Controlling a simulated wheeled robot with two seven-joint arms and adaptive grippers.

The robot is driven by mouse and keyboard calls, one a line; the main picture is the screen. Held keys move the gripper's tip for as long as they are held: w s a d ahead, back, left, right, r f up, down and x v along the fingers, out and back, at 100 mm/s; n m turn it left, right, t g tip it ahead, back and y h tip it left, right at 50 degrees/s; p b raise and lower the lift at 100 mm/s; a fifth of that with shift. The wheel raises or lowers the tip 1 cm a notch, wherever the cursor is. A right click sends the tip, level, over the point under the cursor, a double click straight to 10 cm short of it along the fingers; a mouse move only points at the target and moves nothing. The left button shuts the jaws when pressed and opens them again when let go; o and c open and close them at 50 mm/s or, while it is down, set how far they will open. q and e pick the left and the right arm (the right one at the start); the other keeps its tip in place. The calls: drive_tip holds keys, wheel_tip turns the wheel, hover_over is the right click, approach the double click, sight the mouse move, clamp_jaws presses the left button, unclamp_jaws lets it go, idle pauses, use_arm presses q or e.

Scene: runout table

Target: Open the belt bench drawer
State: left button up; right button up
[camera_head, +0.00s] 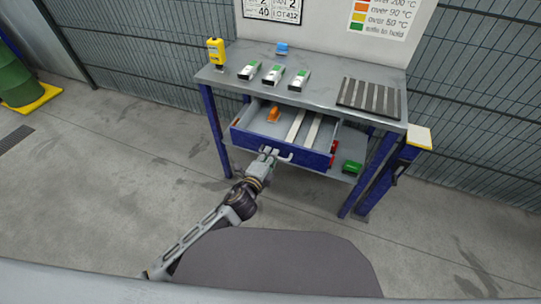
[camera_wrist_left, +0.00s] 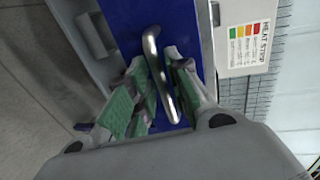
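The belt bench drawer (camera_head: 282,145) has a blue front and a grey inside. It stands pulled out from under the bench top, with its inside showing in the head view. Its metal bar handle (camera_wrist_left: 159,75) runs between the fingers of my left gripper (camera_wrist_left: 156,62) in the left wrist view. The fingers, with green pads, stand on both sides of the bar, with what looks like a small gap. In the head view my left gripper (camera_head: 267,152) is at the handle at the drawer's front. My right gripper is not in view.
The bench top (camera_head: 325,95) carries a yellow device (camera_head: 216,51), several green-and-white items, a blue object (camera_head: 282,48) and a slatted dark mat (camera_head: 369,97). An orange item (camera_head: 273,115) lies in the drawer. A green item (camera_head: 351,167) sits on the lower shelf.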

use_arm(q)
drive_tip(key=v, duration=1.1)
idle(0.4)
drive_tip(key=shift+s, duration=0.1)
drive_tip(key=shift+a, duration=0.1)
idle(0.5)
